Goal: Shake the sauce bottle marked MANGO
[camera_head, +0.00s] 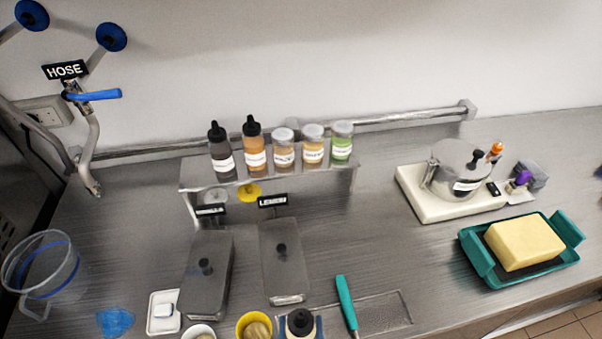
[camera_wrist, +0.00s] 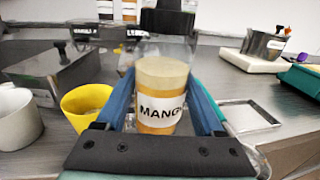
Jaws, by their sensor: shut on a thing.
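The MANGO sauce bottle (camera_wrist: 162,90) is clear with pale orange sauce, a white label reading "MANG" with its last letter cut off by a finger, and a black cap. My gripper (camera_wrist: 165,105) is shut on it, with one blue finger on each side. The bottle looks upright. In the head view the bottle (camera_head: 301,332) shows from above at the bottom edge, with its black cap and bits of blue finger around it. I cannot tell whether its base touches the counter.
A yellow cup (camera_head: 254,327) and a white cup (camera_head: 199,332) stand just left of the bottle. A teal-handled tool (camera_head: 346,302) lies close on the right. Lidded metal containers (camera_head: 284,266) stand behind, before a shelf (camera_head: 270,178) of bottles and jars. The counter beyond the tool is clearer.

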